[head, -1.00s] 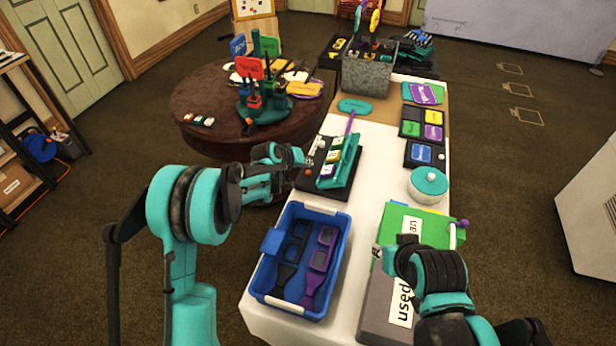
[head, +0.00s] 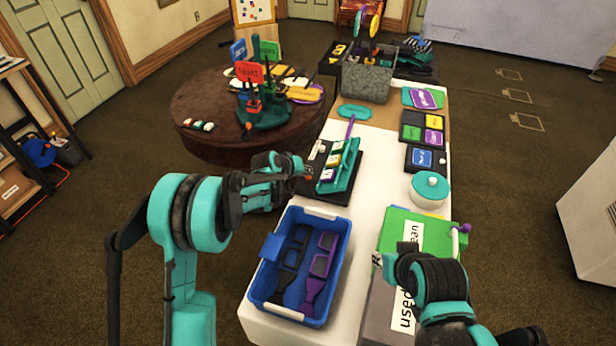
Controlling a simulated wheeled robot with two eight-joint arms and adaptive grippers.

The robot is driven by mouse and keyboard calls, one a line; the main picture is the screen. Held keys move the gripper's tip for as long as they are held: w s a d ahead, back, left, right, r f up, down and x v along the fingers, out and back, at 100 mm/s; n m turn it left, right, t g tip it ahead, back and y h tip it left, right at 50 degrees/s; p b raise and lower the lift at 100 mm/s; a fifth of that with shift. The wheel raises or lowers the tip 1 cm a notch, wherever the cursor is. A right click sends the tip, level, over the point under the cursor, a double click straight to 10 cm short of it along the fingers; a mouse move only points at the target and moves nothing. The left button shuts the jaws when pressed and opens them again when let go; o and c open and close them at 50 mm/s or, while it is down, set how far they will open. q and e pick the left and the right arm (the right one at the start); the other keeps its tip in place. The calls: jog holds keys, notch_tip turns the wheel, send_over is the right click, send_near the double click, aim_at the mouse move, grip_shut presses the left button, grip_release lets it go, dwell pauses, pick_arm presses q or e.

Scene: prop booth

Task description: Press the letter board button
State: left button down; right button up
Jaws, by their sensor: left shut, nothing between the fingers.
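The letter board, a black base with a teal upright rack of small lettered cards (head: 345,166), stands on the left edge of the white table. A small pale knob (head: 320,148) shows at the base's far left corner; I cannot tell if it is the button. My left gripper (head: 306,173) is shut and empty, its tips close to the base's left edge; I cannot tell whether they touch it. My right gripper (head: 377,259) is by the left edge of the green box, mostly hidden by its own arm, so its jaw state is unclear.
A blue crate (head: 263,275) with dark and purple paddles stands in front of the board. A green-lidded box (head: 398,222) and a white pot with teal lid (head: 430,190) are at right. A round brown table (head: 205,148) with props is at left.

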aim_at(306, 178)
pick_arm(q)
jog(key=shift+f, duration=0.1)
dwell(0.5)
jog(key=shift+f+b, duration=0.4)
jog(key=shift+b, duration=0.05)
pick_arm(e)
jog(key=shift+f, duration=0.4)
pick_arm(q)
jog(key=shift+r+p, duration=0.3)
jog(key=shift+r, duration=0.2)
pick_arm(e)
jog(key=shift+r, duration=0.25)
